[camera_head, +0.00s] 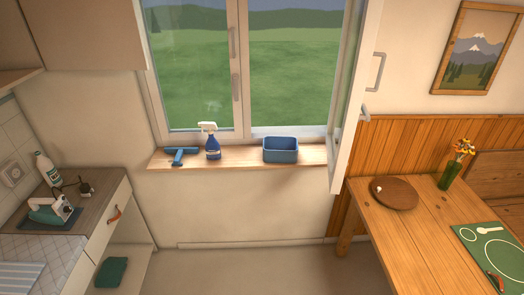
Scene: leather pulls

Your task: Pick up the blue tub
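The blue tub (281,156) is a small open-topped rectangular container. It stands upright on the right half of the wooden windowsill (230,160), below the window. Its inside is mostly dark and no contents can be made out. Neither of my grippers is in the head view, and nothing touches the tub.
A spray bottle (212,146) and a blue squeegee-like tool (181,155) share the sill to the left. An open window sash (350,110) juts out just right of the tub. A counter (92,188) stands left, a wooden table (415,225) right, with clear floor (265,272) between.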

